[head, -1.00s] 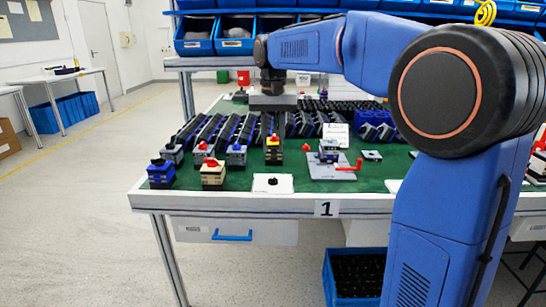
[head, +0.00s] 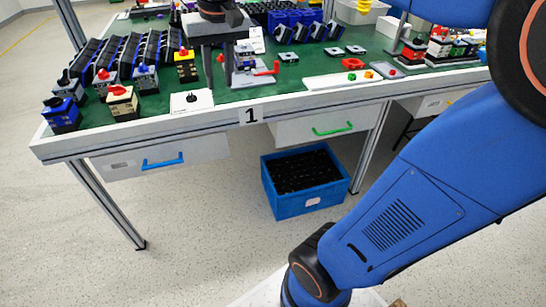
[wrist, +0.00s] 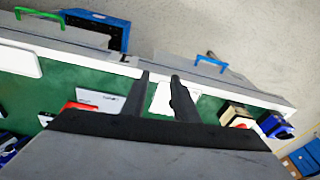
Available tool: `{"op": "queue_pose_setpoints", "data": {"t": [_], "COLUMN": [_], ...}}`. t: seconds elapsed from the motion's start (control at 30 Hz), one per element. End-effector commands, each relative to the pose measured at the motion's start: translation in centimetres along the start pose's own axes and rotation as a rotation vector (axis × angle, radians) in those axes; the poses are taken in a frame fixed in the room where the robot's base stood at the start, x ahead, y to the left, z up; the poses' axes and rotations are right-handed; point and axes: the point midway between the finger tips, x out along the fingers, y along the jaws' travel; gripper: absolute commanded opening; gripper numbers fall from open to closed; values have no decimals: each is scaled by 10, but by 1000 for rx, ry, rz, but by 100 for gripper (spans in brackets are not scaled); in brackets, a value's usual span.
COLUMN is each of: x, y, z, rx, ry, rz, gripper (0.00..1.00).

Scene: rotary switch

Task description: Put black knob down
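The black knob (head: 192,98) sits on a white card (head: 203,104) near the front edge of the green table. My gripper (head: 218,82) points down just behind and to the right of the card in the head view. Its two fingers are apart with nothing seen between them in the head view. In the wrist view the fingers (wrist: 160,80) are also spread, with the white card (wrist: 161,100) showing below and between them. The knob cannot be made out there; a finger may hide it.
A grey fixture with a red handle (head: 262,72) is on the right. A blue crate (head: 305,182) stands under the table.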

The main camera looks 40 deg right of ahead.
Motion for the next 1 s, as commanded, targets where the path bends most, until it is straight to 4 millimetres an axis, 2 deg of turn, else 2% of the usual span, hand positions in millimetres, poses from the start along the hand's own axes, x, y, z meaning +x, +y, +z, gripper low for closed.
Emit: {"op": "queue_pose_setpoints", "data": {"t": [0.03, 0.27, 0.4, 0.6, 0.8, 1.0], "x": [4, 34, 58, 93, 111, 113], "y": [7, 33, 47, 62, 68, 68], "z": [18, 89, 131, 178, 198, 200], "rx": [-12, -75, -113, -160, -183, -186], "ry": [19, 100, 151, 210, 239, 241], "rz": [-3, -13, -15, -12, -10, -9], "gripper": [27, 27, 27, 27, 27, 27]}}
